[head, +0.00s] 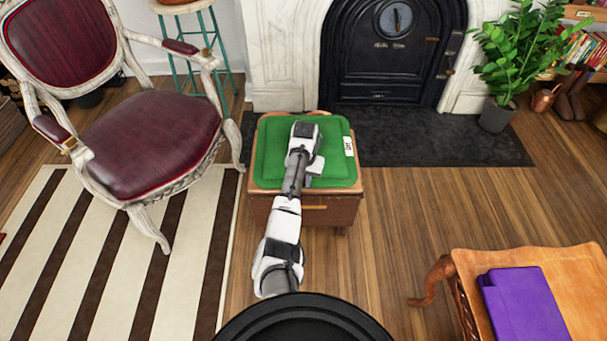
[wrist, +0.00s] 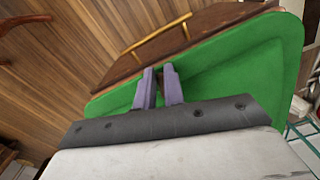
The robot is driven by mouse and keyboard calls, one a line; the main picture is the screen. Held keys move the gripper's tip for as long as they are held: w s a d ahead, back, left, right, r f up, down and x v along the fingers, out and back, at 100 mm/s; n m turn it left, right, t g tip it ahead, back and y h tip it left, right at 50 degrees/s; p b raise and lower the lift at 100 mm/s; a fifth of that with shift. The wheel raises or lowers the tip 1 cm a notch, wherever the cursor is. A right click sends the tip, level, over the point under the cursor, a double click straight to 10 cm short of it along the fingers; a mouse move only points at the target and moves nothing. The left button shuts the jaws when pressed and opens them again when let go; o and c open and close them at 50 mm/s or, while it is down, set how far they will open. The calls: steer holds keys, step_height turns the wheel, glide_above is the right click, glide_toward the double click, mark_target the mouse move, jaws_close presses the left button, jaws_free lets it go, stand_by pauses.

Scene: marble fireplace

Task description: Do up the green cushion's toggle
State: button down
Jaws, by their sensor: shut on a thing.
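The green cushion (head: 335,135) lies flat on a small wooden chest, with a white label (head: 349,146) on its right side. It also fills much of the wrist view (wrist: 225,75). My gripper (head: 307,181) is over the cushion's front part, partly hidden by my own arm in the head view. In the wrist view its two fingers (wrist: 159,72) are close together at the cushion's edge by the chest. A small brown piece shows between them, and the gripper is shut on it. It is probably the toggle, but its shape and any loop are hidden.
The wooden chest (head: 260,207) has a brass handle (wrist: 155,33) just beyond the fingers. A red chair (head: 150,140) stands to the left. A wooden table (head: 570,268) with a purple object (head: 523,303) is at the lower right. Floor between chest and table is clear.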

steer(key=shift+d+n+p, duration=0.2)
steer(key=shift+n+p, duration=0.75)
steer(key=shift+n, duration=0.55)
steer(key=c, duration=1.5)
jaws_free()
step_height(320, 180, up, 14)
steer(key=shift+f, duration=0.1)
